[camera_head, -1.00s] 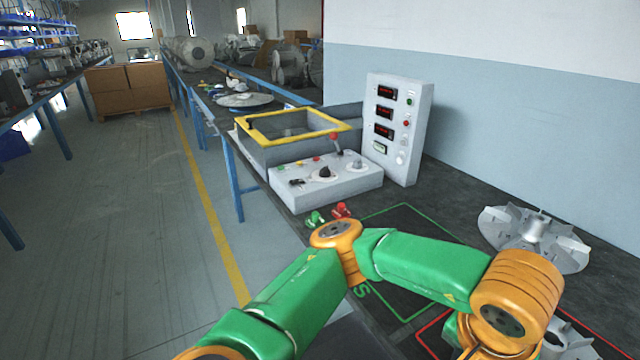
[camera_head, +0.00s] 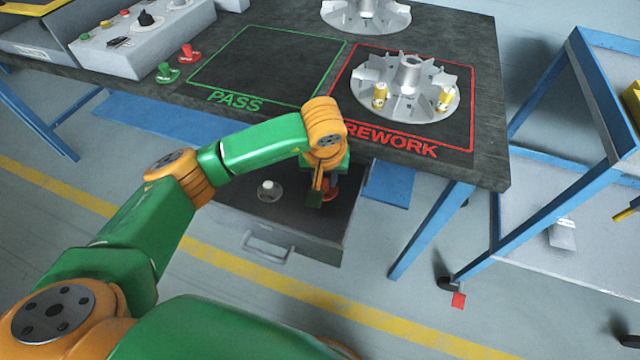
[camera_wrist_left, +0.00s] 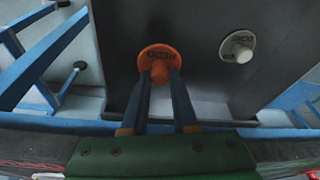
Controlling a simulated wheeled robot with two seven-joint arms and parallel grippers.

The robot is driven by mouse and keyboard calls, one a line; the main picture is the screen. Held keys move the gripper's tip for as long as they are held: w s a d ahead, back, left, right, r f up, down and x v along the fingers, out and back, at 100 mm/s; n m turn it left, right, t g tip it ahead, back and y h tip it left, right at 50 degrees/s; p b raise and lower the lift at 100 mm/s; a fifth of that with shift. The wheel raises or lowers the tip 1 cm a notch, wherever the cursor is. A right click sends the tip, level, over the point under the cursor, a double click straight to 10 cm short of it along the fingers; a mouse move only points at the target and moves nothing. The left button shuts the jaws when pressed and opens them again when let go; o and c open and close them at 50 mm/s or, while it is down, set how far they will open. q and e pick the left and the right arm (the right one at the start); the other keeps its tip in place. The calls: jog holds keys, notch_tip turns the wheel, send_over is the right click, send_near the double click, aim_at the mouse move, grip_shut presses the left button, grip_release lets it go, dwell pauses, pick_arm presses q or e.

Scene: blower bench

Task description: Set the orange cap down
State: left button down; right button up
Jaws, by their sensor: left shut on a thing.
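The orange cap (camera_head: 331,187) is a small disc with a knob, low at my left gripper's fingertips in the head view. My left gripper (camera_head: 317,192) points down inside the outline of an open grey drawer (camera_head: 333,249) under the bench. In the left wrist view the fingers (camera_wrist_left: 160,80) are shut on the knob of the orange cap (camera_wrist_left: 158,52), whose lettered disc shows around it. I cannot tell whether the cap touches the drawer floor. A white-knobbed grey cap (camera_head: 268,190) lies in the drawer to the left, apart from it. My right gripper is out of view.
The bench edge is just above my left wrist. A finned impeller (camera_head: 405,92) with brass-coloured parts lies in the red REWORK outline (camera_head: 432,148). The green PASS outline (camera_head: 262,62) is empty. A blue-framed cart (camera_head: 570,130) stands right. Drawer floor between the caps is clear.

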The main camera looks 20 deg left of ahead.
aim_at(322, 187)
pick_arm(q)
jog(key=x, duration=0.4)
jog(key=shift+s+a+f, duration=0.2)
jog(key=shift+s+a, duration=0.05)
jog(key=shift+a, duration=0.05)
jog(key=shift+f, duration=0.2)
jog(key=c, duration=0.7)
grip_release()
jog(key=shift+r, duration=0.1)
